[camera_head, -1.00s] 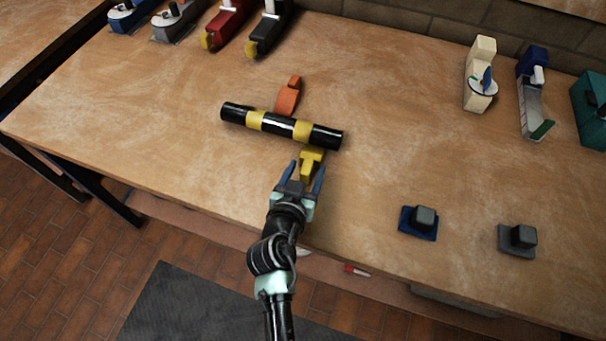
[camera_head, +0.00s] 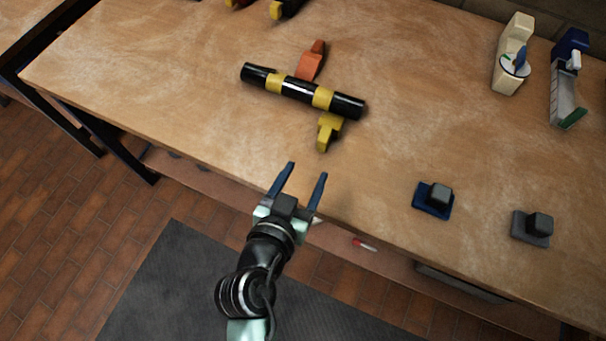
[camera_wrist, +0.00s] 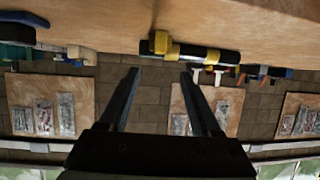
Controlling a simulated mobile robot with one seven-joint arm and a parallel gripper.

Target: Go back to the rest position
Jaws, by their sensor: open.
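My gripper (camera_head: 298,182) is open and empty, with its two blue fingers spread at the front edge of the wooden table (camera_head: 180,115). It is apart from the black mast (camera_head: 299,88) with yellow bands, which lies on the table. A yellow piece (camera_head: 328,132) sits against the mast's near side, and an orange piece (camera_head: 311,62) is on its far side. In the wrist view the open fingers (camera_wrist: 158,85) show with nothing between them. The yellow piece (camera_wrist: 160,43) and the mast (camera_wrist: 210,55) appear beyond them.
A blue base with a grey block (camera_head: 434,199) and a grey one (camera_head: 532,228) stand at the table's right front. A cream tool (camera_head: 512,55) and a blue and white tool (camera_head: 567,80) stand at the back right. The table's left front is clear. A small red item (camera_head: 364,244) lies below the edge.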

